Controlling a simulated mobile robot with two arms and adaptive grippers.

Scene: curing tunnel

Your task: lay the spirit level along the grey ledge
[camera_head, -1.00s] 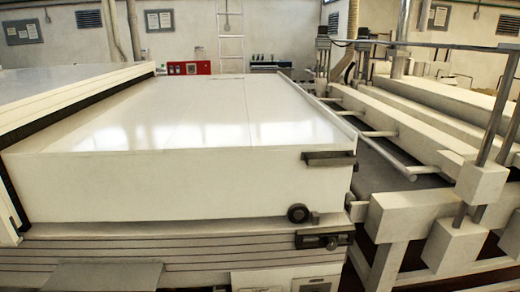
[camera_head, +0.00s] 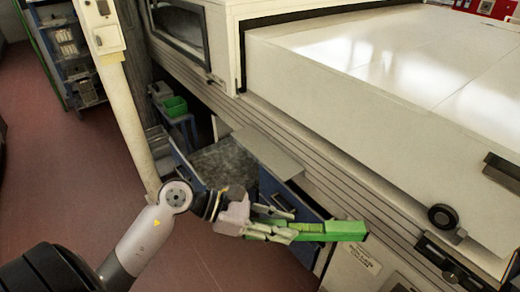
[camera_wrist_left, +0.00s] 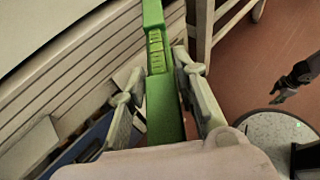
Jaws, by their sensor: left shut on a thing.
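My left gripper (camera_head: 288,230) is shut on the green spirit level (camera_head: 345,231), a long bar held roughly level in front of the machine's lower side. In the left wrist view the spirit level (camera_wrist_left: 154,15) runs away from the palm between both fingers (camera_wrist_left: 160,85), with a ribbed yellow-green part on it. The grey ledge (camera_head: 268,152) is a flat plate jutting from the machine's side, bare, behind and above the gripper in the head view. It seems to show at the left of the wrist view (camera_wrist_left: 30,148). A dark gripper, apparently my right one (camera_wrist_left: 285,88), is small at the wrist view's right.
The white machine (camera_head: 380,105) with a grooved side panel (camera_head: 325,165) stands behind the level. Below the ledge are blue bins (camera_head: 285,200) and a dark-topped surface (camera_head: 225,162). A pale post (camera_head: 125,100) and a shelf rack (camera_head: 70,50) stand left. Red floor is open there.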

